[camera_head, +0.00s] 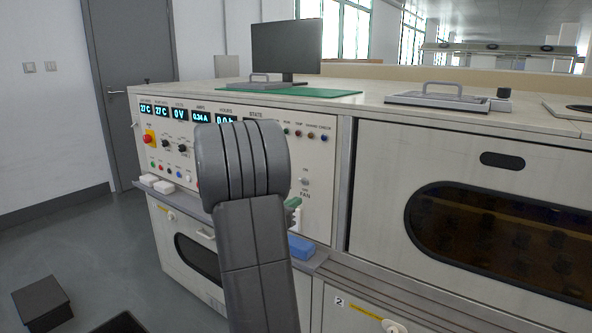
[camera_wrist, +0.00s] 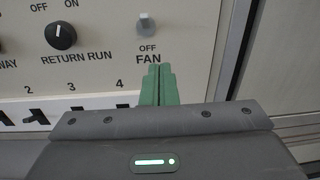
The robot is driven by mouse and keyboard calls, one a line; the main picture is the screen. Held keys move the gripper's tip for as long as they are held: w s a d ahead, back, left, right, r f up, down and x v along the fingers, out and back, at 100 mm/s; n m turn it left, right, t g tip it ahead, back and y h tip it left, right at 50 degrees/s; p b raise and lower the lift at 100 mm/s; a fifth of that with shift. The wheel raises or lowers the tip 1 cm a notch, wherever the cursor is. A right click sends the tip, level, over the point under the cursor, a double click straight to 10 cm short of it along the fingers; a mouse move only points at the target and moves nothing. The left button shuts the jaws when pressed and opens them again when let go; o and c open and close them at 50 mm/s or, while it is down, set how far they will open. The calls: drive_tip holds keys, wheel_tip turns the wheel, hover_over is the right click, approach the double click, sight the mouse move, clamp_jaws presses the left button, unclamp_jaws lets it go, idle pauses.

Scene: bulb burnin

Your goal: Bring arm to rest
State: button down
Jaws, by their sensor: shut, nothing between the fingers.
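My gripper (camera_wrist: 158,86) is shut, its green fingertips together with nothing between them. In the wrist view it is in front of the control panel (camera_wrist: 102,20), just below the FAN switch (camera_wrist: 145,24). Whether the fingertips touch the panel I cannot tell. In the head view my grey arm rises in front of the panel (camera_head: 322,165), and a bit of the green gripper (camera_head: 294,206) shows to its right. The arm hides the middle of the panel. The FAN switch (camera_head: 304,181) also shows there, right of my arm.
A red stop button (camera_head: 149,136) and lit displays are on the panel's left. A blue block (camera_head: 300,246) lies on the ledge below the gripper. An oven door with a dark window (camera_head: 500,240) stands at right. Open floor (camera_head: 110,250) lies at left, with dark boxes (camera_head: 40,298).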

drive_tip(key=s+a+f+t+b, duration=0.1)
drive_tip(key=s+a+t+b, duration=0.1)
drive_tip(key=s+a+b, duration=0.2)
drive_tip(key=shift+a+f, duration=0.2)
drive_tip(key=shift+f, duration=0.1)
idle(0.4)
drive_tip(key=shift+s, duration=0.1)
